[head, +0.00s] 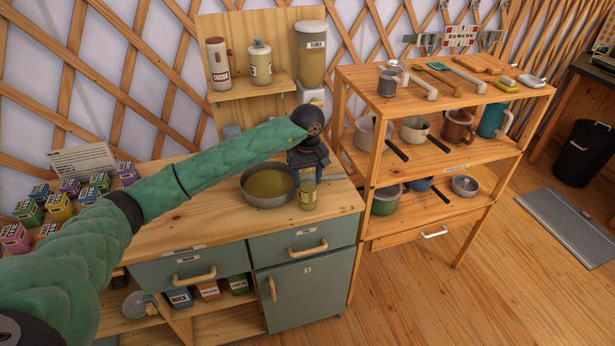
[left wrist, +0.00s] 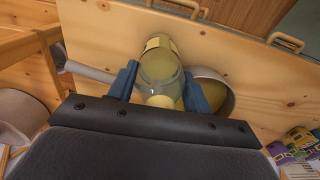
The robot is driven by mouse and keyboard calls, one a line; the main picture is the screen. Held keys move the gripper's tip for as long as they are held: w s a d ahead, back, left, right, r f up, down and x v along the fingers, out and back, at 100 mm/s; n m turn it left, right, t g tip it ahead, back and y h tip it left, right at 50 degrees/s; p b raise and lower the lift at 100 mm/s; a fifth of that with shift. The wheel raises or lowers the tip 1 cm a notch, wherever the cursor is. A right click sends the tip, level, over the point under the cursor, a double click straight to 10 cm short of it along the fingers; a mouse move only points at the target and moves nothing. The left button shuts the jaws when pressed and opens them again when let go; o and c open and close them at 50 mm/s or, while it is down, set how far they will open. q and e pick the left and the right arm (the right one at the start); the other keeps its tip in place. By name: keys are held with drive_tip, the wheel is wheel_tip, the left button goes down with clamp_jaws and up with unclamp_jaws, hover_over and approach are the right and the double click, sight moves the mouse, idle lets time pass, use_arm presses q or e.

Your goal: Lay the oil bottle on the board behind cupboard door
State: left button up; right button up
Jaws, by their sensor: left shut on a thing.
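My left gripper (head: 308,172) is shut on the oil bottle (head: 307,195), a clear bottle of yellowish oil with a pale label. The bottle is upright at the right part of the wooden counter, just right of a metal bowl; I cannot tell whether its base touches the counter. In the left wrist view the bottle (left wrist: 160,62) sits between my blue fingers (left wrist: 160,88). The grey-green cupboard door (head: 312,290) below the counter's right end is shut, with a wooden handle at its left edge. The board behind it is hidden. My right gripper is not in view.
The metal bowl (head: 267,186) of yellowish liquid stands close beside the bottle. Two drawers sit under the counter (head: 190,232). An open shelf rack (head: 440,110) with pots and utensils stands at the right. Spice boxes (head: 60,207) crowd the left end. Floor is clear at the lower right.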

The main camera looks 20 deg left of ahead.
use_arm(q)
drive_tip(key=shift+f, duration=0.15)
drive_tip(key=o, duration=1)
drive_tip(key=shift+o, duration=0.2)
drive_tip(key=shift+r, duration=0.2)
